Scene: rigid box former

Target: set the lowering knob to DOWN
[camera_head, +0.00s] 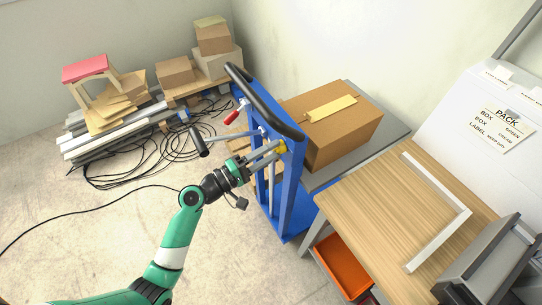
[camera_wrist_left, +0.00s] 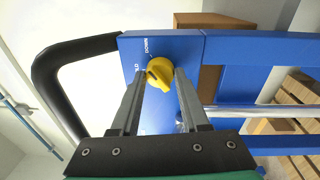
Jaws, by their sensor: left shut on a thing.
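The yellow lowering knob (camera_wrist_left: 159,73) sits on the blue frame of the lift (camera_wrist_left: 160,50), near the black handle. The word DOWN and part of a second word are printed beside it; I cannot tell exactly where the knob points. In the head view the knob (camera_head: 281,147) is partly hidden by my gripper. My left gripper (camera_head: 274,150) reaches it from the left and is shut on it. In the left wrist view the fingers of my left gripper (camera_wrist_left: 160,80) lie on either side of the knob. My right gripper is not in view.
The black handle (camera_head: 262,101) curves over the blue frame. A red-gripped lever (camera_head: 231,117) and a black-ended bar (camera_head: 198,141) stick out nearby. A cardboard box (camera_head: 335,130) stands behind the frame. A wooden table (camera_head: 375,205) is at right. Cables lie on the floor at left.

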